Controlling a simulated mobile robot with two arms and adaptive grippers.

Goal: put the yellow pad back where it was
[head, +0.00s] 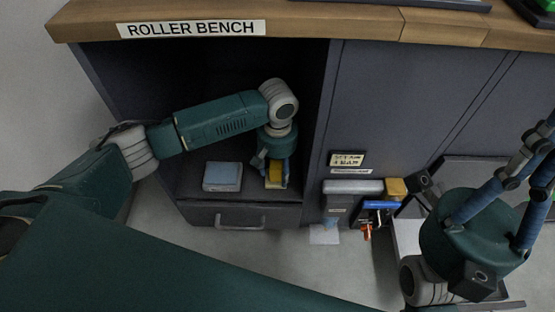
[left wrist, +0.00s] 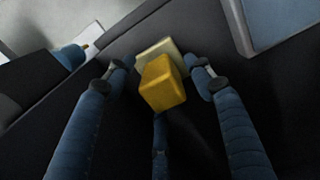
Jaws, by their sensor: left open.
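The yellow pad (left wrist: 162,85) is a small block in the left wrist view, between the fingers of my left gripper (left wrist: 160,82). A pale cream block or pad (left wrist: 152,50) lies just beyond it, partly hidden. In the head view the yellow pad (head: 274,172) shows inside the open bench compartment, partly covered by the fingers of my left gripper (head: 276,182), which points down. This gripper is open around the yellow pad; I cannot tell whether the fingers touch it. My right gripper (head: 540,150) is at the right edge, its fingertips partly cut off.
A blue-grey pad (head: 222,176) lies on the compartment floor (head: 195,188), left of my left gripper. A drawer with a handle (head: 240,216) is below. Right of the compartment, a rack holds a grey block (head: 352,187) and a tan-yellow block (head: 397,188). The wooden benchtop (head: 340,24) overhangs.

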